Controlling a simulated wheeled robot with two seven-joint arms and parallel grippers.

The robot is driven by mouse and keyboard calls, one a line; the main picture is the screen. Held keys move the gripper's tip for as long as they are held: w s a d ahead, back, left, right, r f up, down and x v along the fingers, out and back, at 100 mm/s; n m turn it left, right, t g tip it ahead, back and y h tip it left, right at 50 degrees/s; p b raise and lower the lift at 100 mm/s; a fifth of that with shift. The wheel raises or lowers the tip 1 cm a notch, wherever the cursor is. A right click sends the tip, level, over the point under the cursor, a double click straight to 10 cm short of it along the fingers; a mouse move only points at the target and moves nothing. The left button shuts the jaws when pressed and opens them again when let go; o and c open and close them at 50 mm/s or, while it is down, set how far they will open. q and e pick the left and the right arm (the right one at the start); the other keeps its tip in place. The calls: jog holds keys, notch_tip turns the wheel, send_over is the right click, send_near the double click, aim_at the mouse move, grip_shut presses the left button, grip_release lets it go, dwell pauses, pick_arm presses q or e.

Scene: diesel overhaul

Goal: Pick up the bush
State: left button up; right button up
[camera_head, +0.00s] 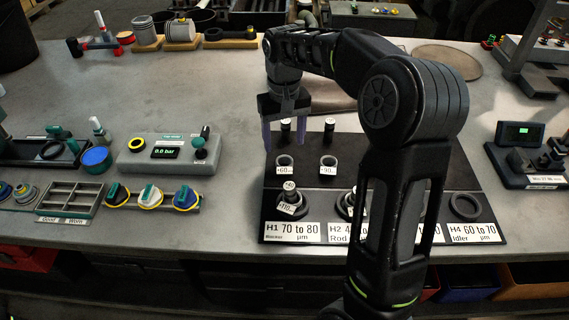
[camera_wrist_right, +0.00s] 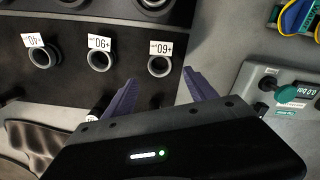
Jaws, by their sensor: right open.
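Several small grey metal bushes stand on a black labelled board (camera_head: 390,197); which one the task means, I cannot tell. One bush tagged +60 (camera_head: 284,167) is at the left, and one tagged +90 (camera_head: 328,168) is to its right. My right gripper (camera_head: 284,138) is open and empty, pointing down above the back left of the board. In the right wrist view, the gripper (camera_wrist_right: 160,82) has its fingers spread, with the +60 bush (camera_wrist_right: 159,75) framed just beyond the tips and apart from them. The +90 bush (camera_wrist_right: 100,69) is beside it. My left gripper is not in view.
Dark posts (camera_head: 329,131) stand behind the bushes, one close to my right gripper. My right arm hides part of the board. A pressure gauge box (camera_head: 168,153) stands left; the table between is bare.

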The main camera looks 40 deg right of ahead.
aim_at(285, 159)
jog(key=shift+f, duration=0.9)
jog(key=shift+f, duration=0.1)
jog(key=f+p, duration=0.1)
jog(key=f, duration=0.4)
jog(key=shift+s, duration=0.2)
jog(key=shift+c, duration=0.5)
grip_shut()
